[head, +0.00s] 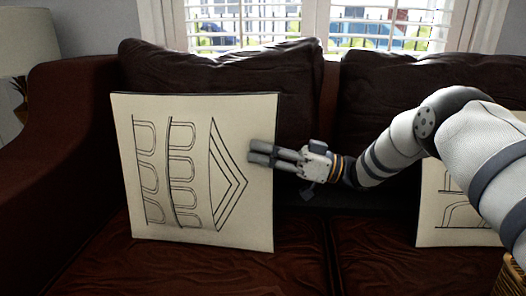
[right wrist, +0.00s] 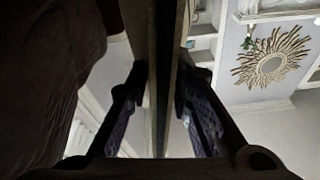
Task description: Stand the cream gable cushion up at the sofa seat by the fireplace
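The cream cushion with the gable drawing (head: 190,215) is upright in front of the sofa's left back cushion, facing me. Its drawn gable points to the right, with rows of arches to its left. Its lower edge is at the left sofa seat (head: 215,275); I cannot tell whether it touches. My right gripper (head: 254,152) is at the cushion's right edge. In the right wrist view the fingers (right wrist: 163,85) close on both sides of the cushion, seen edge-on (right wrist: 155,50). My left gripper is not in view.
Another cream cushion with arches (head: 430,205) stands on the right seat, partly behind my right arm. Brown back cushions (head: 220,70) line the sofa. The left armrest (head: 65,130) borders the seat. A lamp (head: 28,40) stands far left. A sunburst mirror (right wrist: 272,62) hangs on a wall.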

